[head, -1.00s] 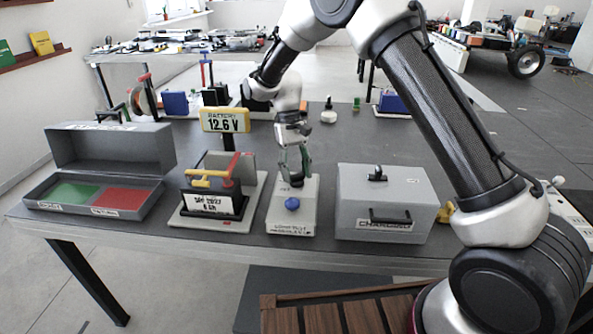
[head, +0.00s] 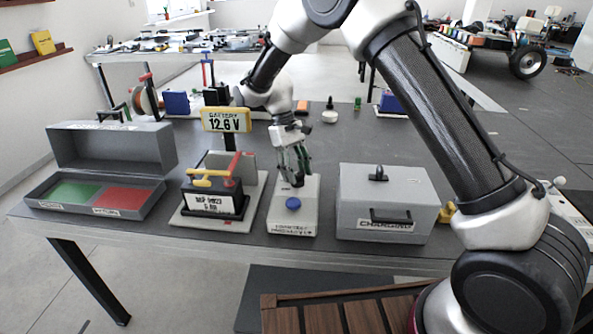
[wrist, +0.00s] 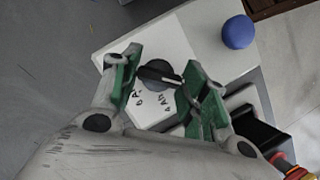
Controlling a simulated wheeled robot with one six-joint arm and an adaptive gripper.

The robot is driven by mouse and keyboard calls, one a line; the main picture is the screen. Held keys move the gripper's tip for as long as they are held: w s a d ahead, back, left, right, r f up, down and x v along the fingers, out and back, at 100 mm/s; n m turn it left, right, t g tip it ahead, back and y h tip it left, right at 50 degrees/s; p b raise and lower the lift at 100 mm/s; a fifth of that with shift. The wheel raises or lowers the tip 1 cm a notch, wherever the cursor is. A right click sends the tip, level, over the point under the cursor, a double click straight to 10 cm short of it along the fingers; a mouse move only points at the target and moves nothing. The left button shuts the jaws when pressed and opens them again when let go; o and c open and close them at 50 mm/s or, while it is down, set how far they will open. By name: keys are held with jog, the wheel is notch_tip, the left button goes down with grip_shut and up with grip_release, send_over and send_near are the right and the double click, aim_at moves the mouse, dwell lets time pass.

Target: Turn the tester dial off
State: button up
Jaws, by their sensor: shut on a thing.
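The light grey tester box (head: 294,215) stands on the table, with a blue button (head: 293,204) on top near its front. In the wrist view the black tester dial (wrist: 158,73) sits on the box's white top by the marks "6 Ah" and "4 Ah". A pale line runs across the dial, roughly left to right in the picture. My gripper (wrist: 160,68) has its green fingers on either side of the dial and is shut on it. In the head view my gripper (head: 294,182) points down at the box's far part and mostly hides the dial.
A battery (head: 212,200) with red and yellow clamps sits left of the tester, under a yellow display (head: 226,120) reading 12.6 V. A grey charging box (head: 383,205) stands close on the right. An open grey case (head: 50,205) with green and red areas is far left.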

jog(key=o, duration=1)
jog(key=v, duration=1.2)
